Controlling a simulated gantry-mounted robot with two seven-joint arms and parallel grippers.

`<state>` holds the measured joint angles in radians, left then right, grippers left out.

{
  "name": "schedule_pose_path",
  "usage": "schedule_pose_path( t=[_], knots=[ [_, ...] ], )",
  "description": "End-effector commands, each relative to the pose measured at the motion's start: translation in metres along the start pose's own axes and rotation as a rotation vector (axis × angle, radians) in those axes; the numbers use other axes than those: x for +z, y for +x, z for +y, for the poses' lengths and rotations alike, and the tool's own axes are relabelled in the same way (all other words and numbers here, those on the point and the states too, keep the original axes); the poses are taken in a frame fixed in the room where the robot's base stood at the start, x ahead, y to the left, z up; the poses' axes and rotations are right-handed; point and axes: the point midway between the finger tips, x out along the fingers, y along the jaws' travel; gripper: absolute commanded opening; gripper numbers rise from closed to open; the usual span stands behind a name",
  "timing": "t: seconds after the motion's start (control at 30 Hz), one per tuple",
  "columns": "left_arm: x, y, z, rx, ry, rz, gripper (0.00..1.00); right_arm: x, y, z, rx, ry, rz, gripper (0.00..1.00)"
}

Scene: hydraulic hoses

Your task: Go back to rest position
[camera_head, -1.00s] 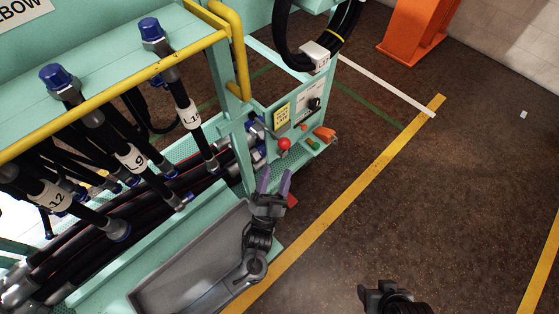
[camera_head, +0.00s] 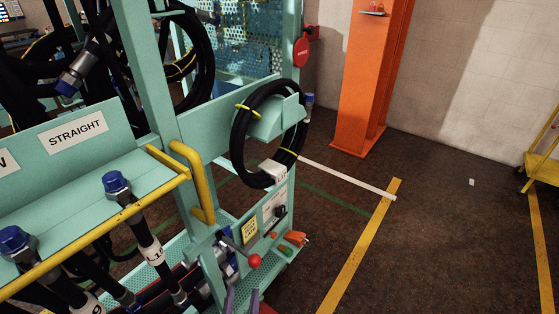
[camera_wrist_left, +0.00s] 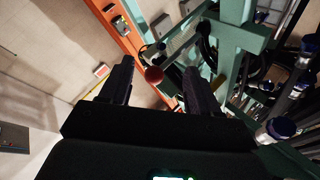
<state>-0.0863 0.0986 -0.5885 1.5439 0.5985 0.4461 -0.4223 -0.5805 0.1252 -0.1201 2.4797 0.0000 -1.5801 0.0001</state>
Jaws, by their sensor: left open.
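My left gripper (camera_head: 241,297) shows only by its two purple fingertips at the bottom edge of the head view, in front of the teal hose rack. In the left wrist view its two dark fingers (camera_wrist_left: 158,70) stand apart with nothing held between them. A round red knob (camera_wrist_left: 153,74) shows in the gap, beyond the fingers. In the head view a red knob (camera_head: 254,261) sits on the rack's control panel, just above and right of the fingertips. My right gripper is in neither current view.
The rack's yellow rail (camera_head: 100,235) and blue-capped hoses (camera_head: 117,184) are on the left. A coiled black hose (camera_head: 243,140) hangs at the rack's end. An orange column (camera_head: 365,80) stands behind. Open floor (camera_head: 440,230) lies right, with a yellow cart (camera_head: 543,165) at the edge.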

Motion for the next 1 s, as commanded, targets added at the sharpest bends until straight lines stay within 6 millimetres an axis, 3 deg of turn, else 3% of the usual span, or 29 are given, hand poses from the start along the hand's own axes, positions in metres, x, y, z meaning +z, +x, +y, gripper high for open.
schedule_pose_path(
  t=[0.17, 0.43, 0.9, 0.93, 1.0],
  knots=[
    [0.011, -0.007, -0.018, 0.133, -0.180, -0.313, 0.62, -0.007, -0.023, 0.001, 0.001, -0.001, 0.000, 0.62],
    [0.008, -0.065, -0.050, 0.353, -0.369, -0.798, 0.62, -0.016, -0.050, 0.002, -0.001, 0.001, 0.001, 0.62],
    [-0.053, -0.203, -0.151, 0.531, -0.336, -1.478, 0.62, -0.027, -0.084, 0.001, -0.006, 0.008, 0.002, 0.62],
    [-0.058, -0.211, -0.159, 0.533, -0.324, -1.513, 0.62, -0.028, -0.085, 0.001, -0.007, 0.008, 0.002, 0.62],
    [-0.078, -0.202, -0.170, 0.534, -0.325, -1.515, 0.62, -0.035, -0.107, 0.003, -0.006, 0.008, -0.002, 0.62]
  ],
)
